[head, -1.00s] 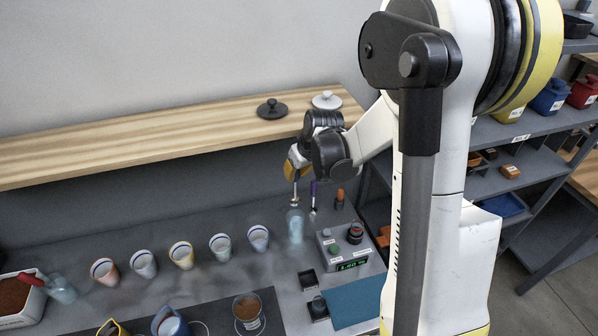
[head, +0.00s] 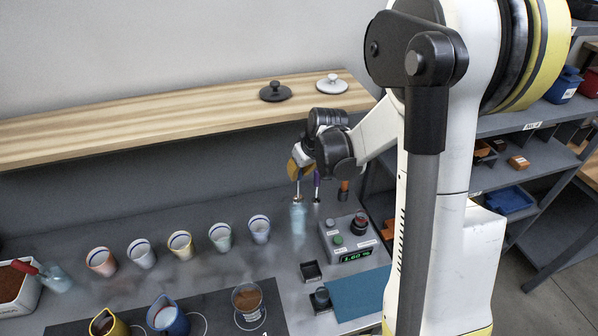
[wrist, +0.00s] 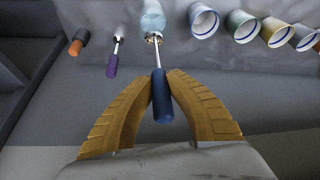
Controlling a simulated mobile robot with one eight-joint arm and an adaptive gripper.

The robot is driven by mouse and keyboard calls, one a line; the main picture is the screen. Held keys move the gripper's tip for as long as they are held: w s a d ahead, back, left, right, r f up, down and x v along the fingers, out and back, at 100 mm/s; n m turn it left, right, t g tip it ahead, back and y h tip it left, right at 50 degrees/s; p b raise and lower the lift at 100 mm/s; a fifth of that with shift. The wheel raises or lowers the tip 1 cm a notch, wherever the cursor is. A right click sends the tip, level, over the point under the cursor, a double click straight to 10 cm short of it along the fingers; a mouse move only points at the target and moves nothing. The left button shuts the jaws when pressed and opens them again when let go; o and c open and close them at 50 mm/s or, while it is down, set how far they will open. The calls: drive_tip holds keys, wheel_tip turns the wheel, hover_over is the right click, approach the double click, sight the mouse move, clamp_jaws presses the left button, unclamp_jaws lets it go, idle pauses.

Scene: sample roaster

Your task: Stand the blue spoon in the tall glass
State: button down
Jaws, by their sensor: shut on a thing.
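My gripper (head: 298,178) is shut on the blue spoon's handle; in the wrist view the handle (wrist: 162,100) sits between the two yellow fingers (wrist: 160,78). The spoon hangs nearly upright, its metal shaft and bowl (head: 298,198) pointing down. The tall glass (head: 298,220), pale blue and see-through, stands upright on the bench right below. It also shows in the wrist view (wrist: 153,15), cut by the top edge. The spoon's bowl is at the glass mouth; I cannot tell whether it is inside the rim.
A purple-handled spoon (head: 317,184) and an orange-and-dark tool (head: 343,190) are just right of the glass. A control box (head: 350,238) stands at right front. Several cups, the nearest a blue-rimmed one (head: 259,230), line up at left. A wooden shelf (head: 190,115) runs behind.

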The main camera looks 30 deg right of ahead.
sight(299, 198)
drive_tip(key=shift+f+b, duration=4.85)
drive_tip(key=shift+f, duration=0.95)
drive_tip(key=c, duration=1.3)
unclamp_jaws()
drive_tip(key=shift+c, duration=0.2)
drive_tip(key=shift+r, duration=0.1)
drive_tip(key=v, duration=1.2)
